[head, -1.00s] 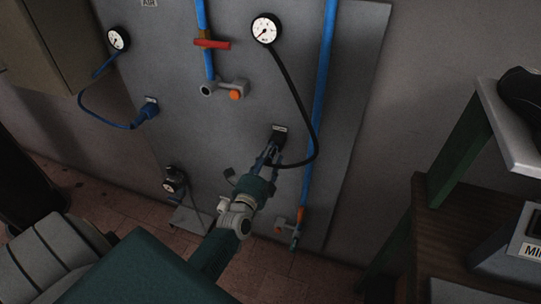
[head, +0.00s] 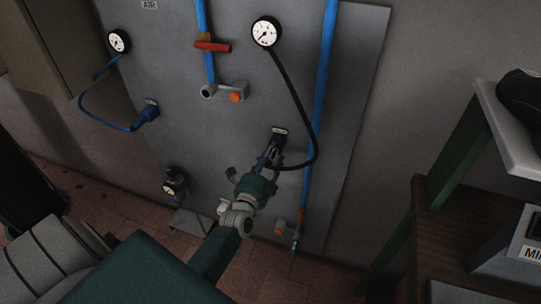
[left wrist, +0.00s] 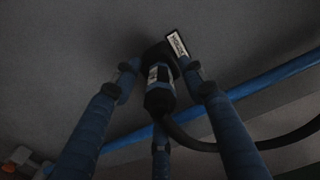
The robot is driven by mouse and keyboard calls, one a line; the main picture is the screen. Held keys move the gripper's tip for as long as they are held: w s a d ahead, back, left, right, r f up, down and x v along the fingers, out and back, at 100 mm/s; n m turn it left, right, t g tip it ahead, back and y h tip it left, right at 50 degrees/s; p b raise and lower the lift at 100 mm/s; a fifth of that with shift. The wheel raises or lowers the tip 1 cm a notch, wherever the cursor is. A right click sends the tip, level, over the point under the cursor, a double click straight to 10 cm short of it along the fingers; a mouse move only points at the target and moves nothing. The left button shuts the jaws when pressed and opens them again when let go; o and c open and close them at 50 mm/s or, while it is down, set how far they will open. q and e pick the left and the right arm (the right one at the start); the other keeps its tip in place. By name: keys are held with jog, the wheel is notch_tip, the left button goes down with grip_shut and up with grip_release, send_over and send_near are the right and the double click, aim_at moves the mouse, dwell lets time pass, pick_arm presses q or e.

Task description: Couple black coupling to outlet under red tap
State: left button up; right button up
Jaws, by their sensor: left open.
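The black coupling (left wrist: 160,88) sits in a holder with a small label (head: 279,130) on the grey panel, and a black hose runs from it to a gauge. My left gripper (head: 270,152) is open, with its fingers around or beside the coupling. In the left wrist view the fingers (left wrist: 160,78) stand on both sides of the coupling, with a third below; contact cannot be told. The red tap (head: 212,46) is on a blue pipe at upper middle. Under it is a grey outlet (head: 208,91) with an orange button (head: 236,98). My right gripper is not in view.
A blue coupling (head: 147,113) with a blue hose is parked at left. A second blue pipe (head: 321,90) runs right of my gripper, down to another outlet (head: 281,228). The black hose (head: 296,90) arcs close to my fingers. A shelf (head: 505,130) stands at right.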

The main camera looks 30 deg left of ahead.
aim_at(267, 164)
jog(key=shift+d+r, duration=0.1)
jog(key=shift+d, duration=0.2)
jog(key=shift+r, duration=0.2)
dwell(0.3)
pick_arm(q)
jog(key=shift+c, duration=0.3)
grip_shut()
jog(key=shift+p+v, duration=0.9)
jog(key=shift+v, duration=0.1)
jog(key=shift+p+v, duration=1.05)
jog(key=shift+v, duration=0.95)
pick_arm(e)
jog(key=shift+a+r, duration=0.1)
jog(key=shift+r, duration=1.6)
pick_arm(q)
jog(key=shift+s, duration=0.1)
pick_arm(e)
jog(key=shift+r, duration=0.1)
